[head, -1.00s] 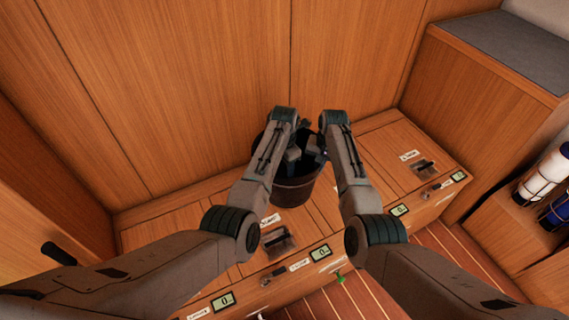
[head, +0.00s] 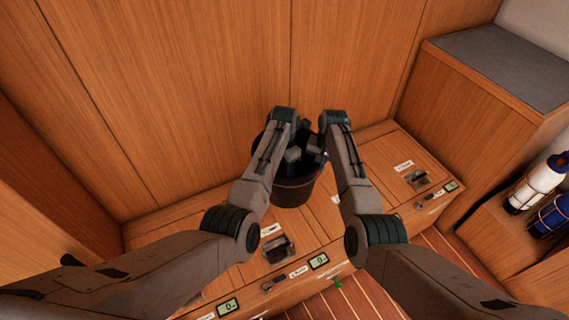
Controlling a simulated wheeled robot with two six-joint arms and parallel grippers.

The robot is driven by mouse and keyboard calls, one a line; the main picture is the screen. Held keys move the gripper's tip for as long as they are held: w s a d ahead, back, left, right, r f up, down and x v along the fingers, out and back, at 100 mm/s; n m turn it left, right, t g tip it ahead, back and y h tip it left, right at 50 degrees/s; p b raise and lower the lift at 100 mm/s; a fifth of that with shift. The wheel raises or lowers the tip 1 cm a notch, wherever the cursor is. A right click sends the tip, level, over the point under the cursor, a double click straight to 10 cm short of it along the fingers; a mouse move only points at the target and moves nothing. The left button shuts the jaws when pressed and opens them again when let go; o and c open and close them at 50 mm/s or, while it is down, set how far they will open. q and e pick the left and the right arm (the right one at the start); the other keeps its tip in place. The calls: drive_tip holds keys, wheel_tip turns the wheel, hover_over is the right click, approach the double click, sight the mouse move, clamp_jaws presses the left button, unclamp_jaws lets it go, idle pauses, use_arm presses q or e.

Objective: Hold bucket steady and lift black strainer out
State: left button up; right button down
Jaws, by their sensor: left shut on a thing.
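The dark bucket (head: 293,192) stands upright on the wooden bench locker, between my two forearms. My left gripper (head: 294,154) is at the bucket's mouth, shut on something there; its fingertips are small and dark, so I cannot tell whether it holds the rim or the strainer. My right gripper (head: 318,153) is at the right side of the bucket's mouth, largely hidden by its own arm, and its jaw state cannot be made out. The black strainer cannot be told apart from the bucket's dark interior.
The bench locker (head: 215,256) has recessed latches, labels and small number displays along its front. A wooden wall rises right behind the bucket. A grey-topped cabinet (head: 500,55) and a rack with a white bottle (head: 538,182) and a blue bottle (head: 552,216) are at the right.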

drive_tip(key=c, duration=1.5)
unclamp_jaws()
drive_tip(key=shift+r, duration=0.1)
drive_tip(key=shift+c, duration=0.2)
wheel_tip(320, 180, up, 12)
drive_tip(key=d, duration=0.1)
drive_tip(key=shift+d, duration=0.15)
drive_tip(key=shift+s, duration=0.15)
